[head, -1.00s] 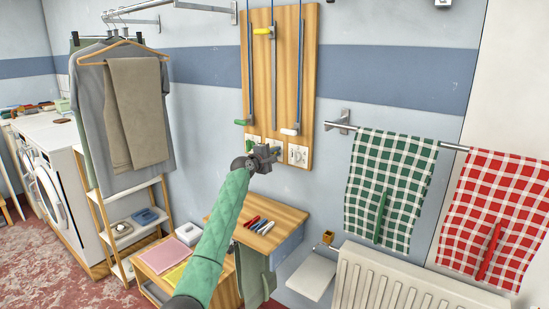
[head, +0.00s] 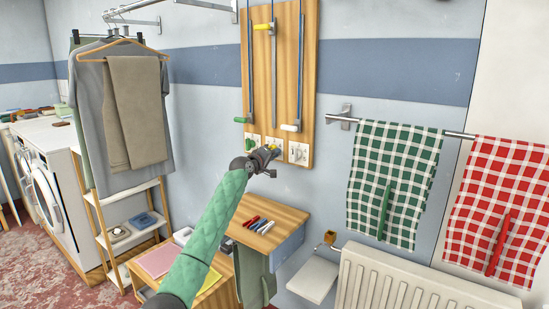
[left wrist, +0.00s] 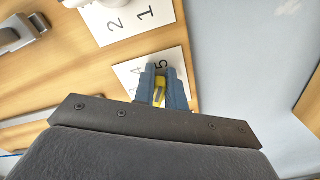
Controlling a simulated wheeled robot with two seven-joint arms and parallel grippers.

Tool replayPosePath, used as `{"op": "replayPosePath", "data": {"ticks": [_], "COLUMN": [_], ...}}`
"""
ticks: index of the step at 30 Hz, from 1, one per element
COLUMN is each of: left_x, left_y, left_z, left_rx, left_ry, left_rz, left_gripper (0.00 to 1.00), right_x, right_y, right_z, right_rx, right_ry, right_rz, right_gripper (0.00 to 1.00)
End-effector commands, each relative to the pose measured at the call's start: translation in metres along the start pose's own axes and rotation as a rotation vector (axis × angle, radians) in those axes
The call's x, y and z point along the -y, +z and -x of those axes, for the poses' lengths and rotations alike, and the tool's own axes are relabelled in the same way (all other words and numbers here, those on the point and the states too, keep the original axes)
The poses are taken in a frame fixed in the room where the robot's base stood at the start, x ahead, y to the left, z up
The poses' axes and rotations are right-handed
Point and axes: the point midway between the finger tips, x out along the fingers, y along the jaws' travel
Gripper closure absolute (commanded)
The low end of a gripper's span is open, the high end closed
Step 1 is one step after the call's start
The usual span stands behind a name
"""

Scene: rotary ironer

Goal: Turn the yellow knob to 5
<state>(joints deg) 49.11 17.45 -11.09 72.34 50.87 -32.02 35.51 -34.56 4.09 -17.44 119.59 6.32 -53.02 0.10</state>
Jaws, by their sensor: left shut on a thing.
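The yellow knob (left wrist: 159,92) sits on a white number plate (left wrist: 128,72) in the left wrist view. My left gripper (left wrist: 161,90) is shut on the knob, one blue finger on each side. The fingers hide part of the plate and the knob's pointing direction is hard to tell. In the head view my left gripper (head: 271,153) is at the middle plate low on the wooden board (head: 284,75), largely covering the knob. My right gripper is not in view.
A plate with a green knob (head: 251,142) is left of my gripper, and another white plate (head: 299,153) is right. Sliders on rods with green, yellow and white handles are above. Checked towels hang at right.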

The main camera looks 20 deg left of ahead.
Motion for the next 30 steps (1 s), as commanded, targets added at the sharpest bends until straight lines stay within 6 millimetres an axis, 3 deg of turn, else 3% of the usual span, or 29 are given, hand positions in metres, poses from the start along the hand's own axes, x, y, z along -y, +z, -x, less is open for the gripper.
{"op": "replayPosePath", "data": {"ticks": [14,15,18,30], "left_x": [0.0002,0.0000,-0.0001,0.0006], "left_y": [-0.0042,-0.0043,-0.0042,-0.0018], "left_z": [0.0010,0.0010,0.0010,0.0082], "left_rx": [-0.005,-0.005,-0.005,-0.002], "left_ry": [0.000,0.000,0.000,0.001], "left_rz": [-0.016,-0.016,-0.016,-0.016], "left_gripper": [1.00,0.83,0.65,0.65], "right_x": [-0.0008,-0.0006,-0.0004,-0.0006], "right_y": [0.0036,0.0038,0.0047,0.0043], "right_z": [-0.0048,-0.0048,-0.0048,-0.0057], "right_rx": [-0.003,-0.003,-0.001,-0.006], "right_ry": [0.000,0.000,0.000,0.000], "right_rz": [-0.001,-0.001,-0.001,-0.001], "right_gripper": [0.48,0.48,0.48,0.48]}}
